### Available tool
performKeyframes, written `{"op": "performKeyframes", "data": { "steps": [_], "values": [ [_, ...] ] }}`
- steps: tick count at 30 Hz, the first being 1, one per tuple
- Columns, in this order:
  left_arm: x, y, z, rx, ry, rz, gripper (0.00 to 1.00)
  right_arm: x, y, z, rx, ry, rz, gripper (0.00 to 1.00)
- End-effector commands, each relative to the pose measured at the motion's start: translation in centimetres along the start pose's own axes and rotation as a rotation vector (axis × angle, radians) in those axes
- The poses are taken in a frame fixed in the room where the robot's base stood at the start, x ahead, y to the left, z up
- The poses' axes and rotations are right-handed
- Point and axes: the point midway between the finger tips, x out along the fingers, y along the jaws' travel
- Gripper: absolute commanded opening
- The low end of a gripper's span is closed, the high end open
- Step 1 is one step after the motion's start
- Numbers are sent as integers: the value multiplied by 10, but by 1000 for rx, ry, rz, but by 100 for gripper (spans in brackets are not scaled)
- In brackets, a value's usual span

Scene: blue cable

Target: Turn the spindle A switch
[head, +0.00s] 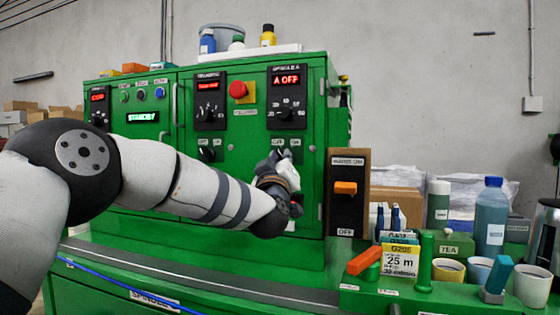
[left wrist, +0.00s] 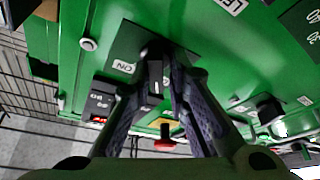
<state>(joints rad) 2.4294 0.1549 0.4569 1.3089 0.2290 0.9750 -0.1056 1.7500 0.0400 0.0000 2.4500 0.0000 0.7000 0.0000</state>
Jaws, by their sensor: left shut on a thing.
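The spindle A panel is at the right of the green cabinet, and its red display (head: 285,79) reads "A OFF". Below the display are a dial (head: 286,113) and a small plate with OFF and ON labels. My left gripper (head: 282,162) is at this plate and hides most of the switch in the head view. In the left wrist view the black spindle A switch (left wrist: 154,72) stands on its dark plate, with an ON label beside it. The fingers of my left gripper (left wrist: 160,84) are shut on its sides. My right gripper is in neither view.
A similar switch (head: 207,154) sits to the left, under another display. A red button (head: 238,90) is between the panels. An orange-handled main switch (head: 345,188) stands at right. Bottles, cups and a yellow-labelled box (head: 400,260) crowd the lower right. A blue cable (head: 115,282) runs along the front.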

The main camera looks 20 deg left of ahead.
Motion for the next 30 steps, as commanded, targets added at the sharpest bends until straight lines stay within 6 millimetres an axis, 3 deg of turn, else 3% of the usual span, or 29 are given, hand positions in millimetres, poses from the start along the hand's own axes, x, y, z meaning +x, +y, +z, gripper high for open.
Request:
{"op": "performKeyframes", "data": {
  "steps": [11, 12, 13, 30],
  "values": [
    [0, 7, -4, -7, 6, 12, 0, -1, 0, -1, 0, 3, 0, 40],
    [0, 7, -5, -7, 6, 12, 24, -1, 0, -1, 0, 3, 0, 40],
    [0, 7, -5, -7, 7, 12, 30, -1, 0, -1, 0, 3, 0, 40],
    [-3, 2, -3, -5, 4, 3, 30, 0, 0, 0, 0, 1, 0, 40]
  ]
}}
